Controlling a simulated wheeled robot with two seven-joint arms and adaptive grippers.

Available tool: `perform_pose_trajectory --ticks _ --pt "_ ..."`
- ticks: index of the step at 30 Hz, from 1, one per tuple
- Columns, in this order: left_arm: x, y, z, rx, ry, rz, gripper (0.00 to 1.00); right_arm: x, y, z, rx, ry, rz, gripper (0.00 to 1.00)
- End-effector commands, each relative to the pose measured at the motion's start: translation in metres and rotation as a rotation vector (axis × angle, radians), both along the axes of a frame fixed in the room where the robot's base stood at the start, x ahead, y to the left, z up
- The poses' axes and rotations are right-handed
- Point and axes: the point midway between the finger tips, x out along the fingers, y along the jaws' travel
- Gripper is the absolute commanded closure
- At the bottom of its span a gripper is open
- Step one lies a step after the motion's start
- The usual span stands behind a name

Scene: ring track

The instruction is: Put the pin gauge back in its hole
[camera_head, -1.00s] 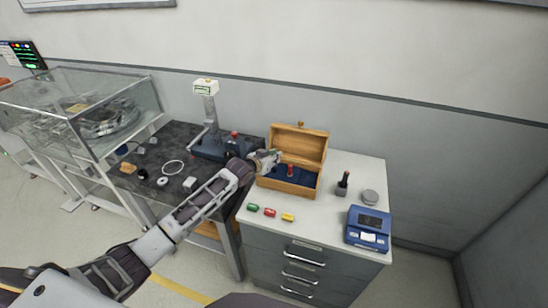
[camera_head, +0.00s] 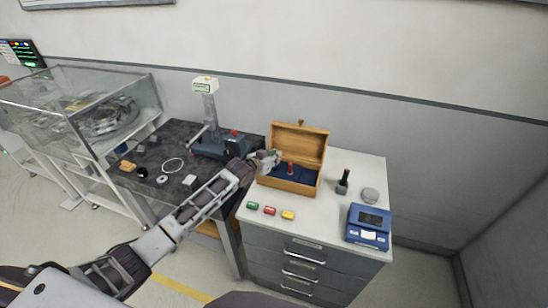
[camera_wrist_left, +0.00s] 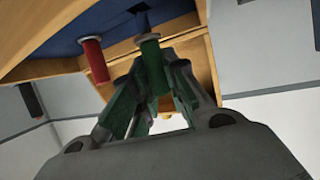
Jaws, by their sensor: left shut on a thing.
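An open wooden box (camera_head: 290,187) with a blue lining stands on the white cabinet top. A red-handled pin gauge (camera_head: 290,169) stands upright in it and also shows in the left wrist view (camera_wrist_left: 94,60). My left gripper (camera_head: 272,160) is over the left part of the box. In the left wrist view its fingers (camera_wrist_left: 150,85) are shut on a green-handled pin gauge (camera_wrist_left: 151,62) with a grey disc at its end. A dark hole (camera_wrist_left: 143,18) shows in the blue lining close to that disc. I cannot tell whether the pin has entered it. My right gripper is not in view.
Green (camera_head: 252,205), red (camera_head: 270,211) and yellow (camera_head: 288,215) small pieces lie in front of the box. A dark-handled stamp-like tool (camera_head: 343,183), a grey round piece (camera_head: 369,195) and a blue device (camera_head: 368,228) stand to the right. A measuring stand (camera_head: 210,140) is left.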

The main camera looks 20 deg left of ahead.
Motion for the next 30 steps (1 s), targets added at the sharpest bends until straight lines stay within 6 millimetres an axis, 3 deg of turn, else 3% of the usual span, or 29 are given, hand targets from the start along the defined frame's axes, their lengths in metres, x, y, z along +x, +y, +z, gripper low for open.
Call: perform_pose_trajectory --ticks 30 --pt "0.000 0.000 -0.016 0.000 0.001 0.000 1.00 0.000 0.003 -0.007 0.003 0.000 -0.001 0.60"
